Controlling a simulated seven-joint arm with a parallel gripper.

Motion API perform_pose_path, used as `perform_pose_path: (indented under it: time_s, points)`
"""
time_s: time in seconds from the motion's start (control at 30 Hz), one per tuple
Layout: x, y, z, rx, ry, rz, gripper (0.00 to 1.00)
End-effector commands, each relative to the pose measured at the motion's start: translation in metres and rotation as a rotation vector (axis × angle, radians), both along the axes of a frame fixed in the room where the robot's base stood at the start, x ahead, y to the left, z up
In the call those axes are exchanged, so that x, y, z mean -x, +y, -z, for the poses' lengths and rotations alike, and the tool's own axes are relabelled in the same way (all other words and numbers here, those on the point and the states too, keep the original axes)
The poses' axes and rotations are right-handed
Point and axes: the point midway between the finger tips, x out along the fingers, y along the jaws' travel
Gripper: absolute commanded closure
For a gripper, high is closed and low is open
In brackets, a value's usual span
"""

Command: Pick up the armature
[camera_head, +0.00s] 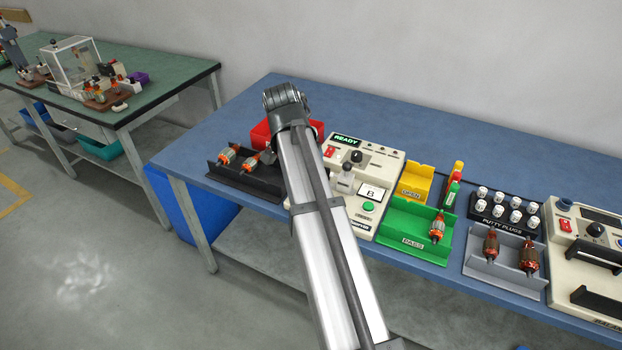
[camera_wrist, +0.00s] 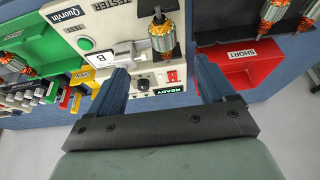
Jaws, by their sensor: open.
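An armature (camera_wrist: 162,38) with copper windings and a dark shaft shows in the wrist view at the tester's edge, beside the red tray. My arm hides it in the head view. My gripper (camera_wrist: 161,66) is open, its two dark blue fingers apart on either side below the armature in the picture, not touching it. Two more armatures (camera_head: 228,155) (camera_head: 251,162) lie in the black tray (camera_head: 262,186). Another armature (camera_head: 437,228) is in the green PASS tray (camera_head: 400,236). Two others (camera_head: 491,247) (camera_head: 529,261) are in a grey tray (camera_head: 492,276).
The tester (camera_head: 380,155) shows READY. The red SHORT tray (camera_wrist: 240,70) and yellow OPEN tray (camera_head: 420,178) stand beside it. Putty plugs (camera_head: 505,211) and a balancer (camera_head: 590,250) are at right. The back of the blue table (camera_head: 460,125) is clear.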

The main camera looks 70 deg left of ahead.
Motion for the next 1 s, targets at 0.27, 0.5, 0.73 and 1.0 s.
perform_pose_path:
  time_s: [0.27, 0.5, 0.73, 1.0]
  points:
    - [-0.012, 0.013, 0.043, 0.002, 0.0, -0.001, 0.17]
    - [-0.02, 0.021, 0.07, 0.001, 0.0, -0.002, 0.17]
    - [-0.022, 0.024, 0.078, 0.001, 0.001, -0.002, 0.17]
    - [-0.028, 0.036, 0.101, 0.003, 0.002, -0.002, 0.17]
